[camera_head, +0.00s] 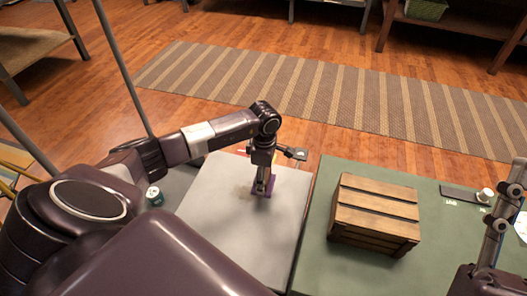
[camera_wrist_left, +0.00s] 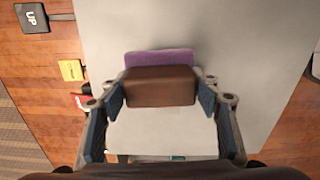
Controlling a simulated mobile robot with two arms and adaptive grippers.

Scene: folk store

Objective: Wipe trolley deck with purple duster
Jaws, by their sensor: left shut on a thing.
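The purple duster (camera_head: 278,186) has a brown block handle and a purple pad, and it is at the right half of the pale grey trolley deck (camera_head: 225,205). My left gripper (camera_head: 263,184) is shut on the duster, above the deck. In the left wrist view the fingers clasp both ends of the brown handle (camera_wrist_left: 160,86), and the purple pad (camera_wrist_left: 160,57) shows behind it. I cannot tell whether the pad touches the deck. A faint tan smudge (camera_head: 243,190) shows left of the duster. Part of my right gripper (camera_head: 502,205) shows at the right edge; its fingertips are unclear.
A slatted wooden crate (camera_head: 375,213) stands on a green table (camera_head: 330,265) right of the trolley, across a narrow gap. A dark green can (camera_head: 154,196) is left of the deck. A black box marked UP (camera_wrist_left: 32,17) and a yellow item (camera_wrist_left: 71,70) lie beyond the deck edge.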

